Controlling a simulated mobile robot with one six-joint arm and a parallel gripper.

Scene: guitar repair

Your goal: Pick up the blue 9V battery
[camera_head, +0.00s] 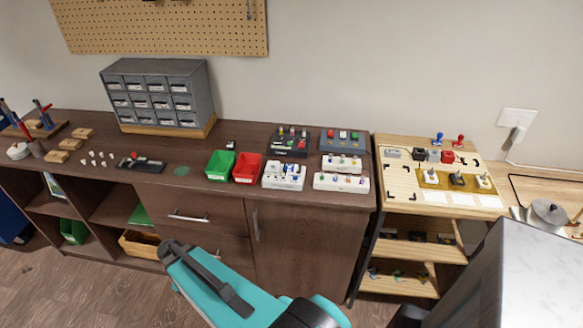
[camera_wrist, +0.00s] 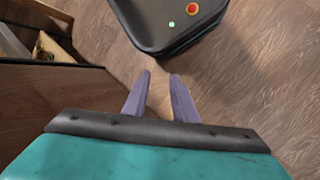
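I cannot make out a blue 9V battery in either view; small items on the benches are too small to identify. My gripper (camera_wrist: 160,82) shows in the wrist view with its two purple-grey fingers apart and nothing between them. It points down past the cabinet front toward the wooden floor. In the head view my teal arm is in front of the dark cabinet, and the fingers cannot be made out there.
The dark workbench (camera_head: 160,187) holds a grey drawer unit (camera_head: 155,92), a green bin (camera_head: 220,164), a red bin (camera_head: 247,168) and several pedals. A lighter bench (camera_head: 400,205) on the right holds small boxes and switches. A pegboard (camera_head: 160,28) hangs behind.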

